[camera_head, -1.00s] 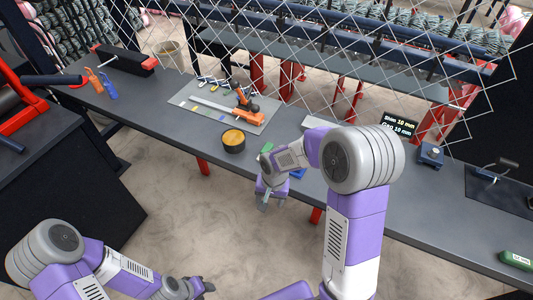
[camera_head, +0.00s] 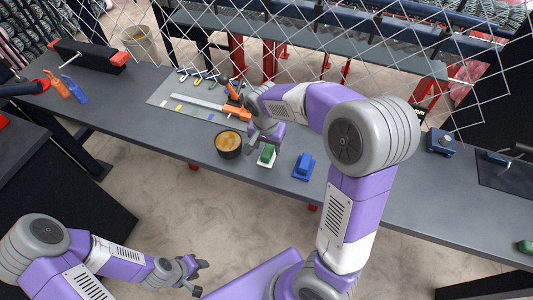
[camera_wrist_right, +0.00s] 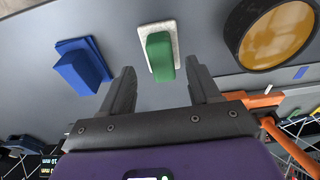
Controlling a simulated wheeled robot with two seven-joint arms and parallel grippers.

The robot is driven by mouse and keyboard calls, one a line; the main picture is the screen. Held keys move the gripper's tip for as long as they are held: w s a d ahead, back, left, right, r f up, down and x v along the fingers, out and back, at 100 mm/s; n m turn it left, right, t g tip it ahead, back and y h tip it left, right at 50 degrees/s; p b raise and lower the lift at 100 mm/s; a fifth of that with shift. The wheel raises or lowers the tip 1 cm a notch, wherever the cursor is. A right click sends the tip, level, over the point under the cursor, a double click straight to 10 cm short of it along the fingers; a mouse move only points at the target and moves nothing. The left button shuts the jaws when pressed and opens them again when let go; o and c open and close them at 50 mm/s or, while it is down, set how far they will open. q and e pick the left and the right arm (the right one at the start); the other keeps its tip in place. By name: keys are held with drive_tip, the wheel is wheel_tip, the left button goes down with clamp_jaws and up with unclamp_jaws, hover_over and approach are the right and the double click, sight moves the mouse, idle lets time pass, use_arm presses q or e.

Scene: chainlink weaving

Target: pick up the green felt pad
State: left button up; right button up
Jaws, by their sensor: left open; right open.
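The green felt pad (camera_head: 266,155) is a green block on a pale felt base, lying on the grey bench near its front edge. It also shows in the right wrist view (camera_wrist_right: 160,56), just beyond and between my fingers. My right gripper (camera_head: 256,146) is open, above and behind the pad, with its fingers partly hidden in the head view. My left gripper (camera_head: 198,277) is open and empty, low over the floor, away from the bench.
A blue block on a blue base (camera_head: 304,167) lies right of the pad. A dark round tin (camera_head: 229,144) with a tan top stands left of it. A mat (camera_head: 160,92) with clips and an orange-handled tool lies further left. Chainlink mesh (camera_head: 400,50) hangs behind the bench.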

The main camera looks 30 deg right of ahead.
sight(267, 150)
drive_tip(key=f, duration=0.3)
drive_tip(key=shift+w+d+f+b, duration=0.15)
drive_tip(key=shift+w+f+b, duration=0.1)
drive_tip(key=shift+f+b, duration=0.1)
drive_tip(key=c, duration=1.1)
drive_tip(key=shift+o, duration=0.2)
wheel_tip(267, 150, up, 10)
drive_tip(key=shift+r+p, duration=0.1)
drive_tip(key=shift+p, duration=1.15)
drive_tip(key=o, duration=0.5)
drive_tip(key=c, duration=0.4)
